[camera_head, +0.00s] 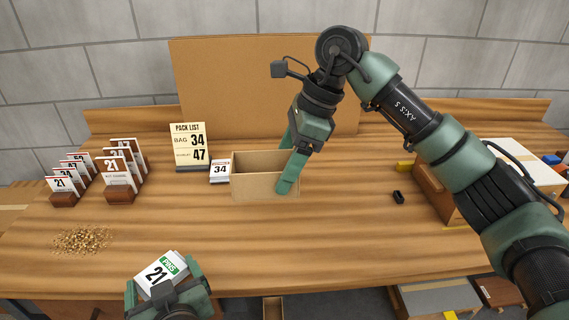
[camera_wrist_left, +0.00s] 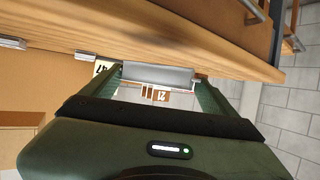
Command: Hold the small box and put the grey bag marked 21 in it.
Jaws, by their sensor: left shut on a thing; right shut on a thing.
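The small open cardboard box (camera_head: 262,186) stands on the table in the middle of the head view. My right gripper (camera_head: 289,162) is shut on its right end, with one green finger down across the front corner. The bag marked 21 (camera_head: 158,270), pale with a green PINS label, is in my left gripper (camera_head: 164,282) at the bottom of the head view. It is in front of the box and to its left. In the left wrist view, a grey bag face (camera_wrist_left: 157,75) shows between the fingers. The inside bottom of the box is hidden.
A pack list sign (camera_head: 188,148) and a card marked 34 (camera_head: 220,171) stand left of the box. Several numbered cards in wooden holders (camera_head: 119,191) stand further left, behind a pile of small pieces (camera_head: 83,240). A small black object (camera_head: 398,197) lies right. The front middle table is clear.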

